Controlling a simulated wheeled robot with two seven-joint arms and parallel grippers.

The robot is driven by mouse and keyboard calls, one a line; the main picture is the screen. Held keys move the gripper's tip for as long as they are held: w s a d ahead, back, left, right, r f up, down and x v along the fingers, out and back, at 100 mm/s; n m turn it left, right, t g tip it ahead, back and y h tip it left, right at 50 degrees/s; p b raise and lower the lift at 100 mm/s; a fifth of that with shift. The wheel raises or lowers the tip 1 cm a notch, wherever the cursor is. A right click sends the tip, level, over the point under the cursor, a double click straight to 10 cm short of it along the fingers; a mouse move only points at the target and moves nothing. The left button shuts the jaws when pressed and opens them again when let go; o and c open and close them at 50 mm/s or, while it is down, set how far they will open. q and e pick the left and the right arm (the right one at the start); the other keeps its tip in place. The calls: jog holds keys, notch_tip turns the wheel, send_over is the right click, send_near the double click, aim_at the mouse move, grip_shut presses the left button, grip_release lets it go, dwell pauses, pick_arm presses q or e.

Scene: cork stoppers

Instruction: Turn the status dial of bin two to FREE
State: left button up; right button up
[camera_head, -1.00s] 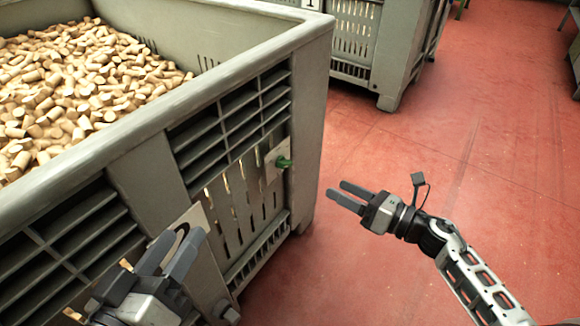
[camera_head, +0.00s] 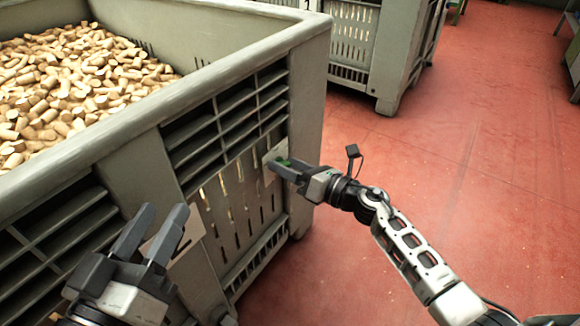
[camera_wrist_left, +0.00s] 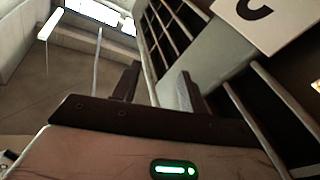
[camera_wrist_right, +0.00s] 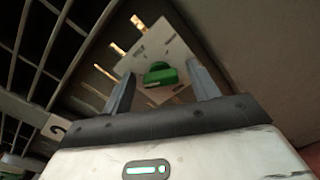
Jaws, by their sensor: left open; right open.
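The green status dial (camera_head: 284,161) sits on a pale plate (camera_head: 269,172) on the slatted side of the near grey bin (camera_head: 150,165). My right gripper (camera_head: 279,165) is open at the dial, partly covering it in the head view. In the right wrist view the dial (camera_wrist_right: 160,74) lies between the open fingers (camera_wrist_right: 160,88), with gaps visible on both sides; contact is not clear. The markings on its plate (camera_wrist_right: 178,48) are too small to read. My left gripper (camera_head: 165,222) is open and empty beside the bin's number plate (camera_head: 192,235), which it partly hides.
The near bin is filled with cork stoppers (camera_head: 75,85). A second grey bin (camera_head: 385,60) stands behind it. The red floor (camera_head: 480,170) to the right is clear. The number plate (camera_wrist_left: 262,18) is cut off in the left wrist view.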

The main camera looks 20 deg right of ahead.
jog(key=c, duration=1)
pick_arm(q)
jog(key=shift+f, duration=0.1)
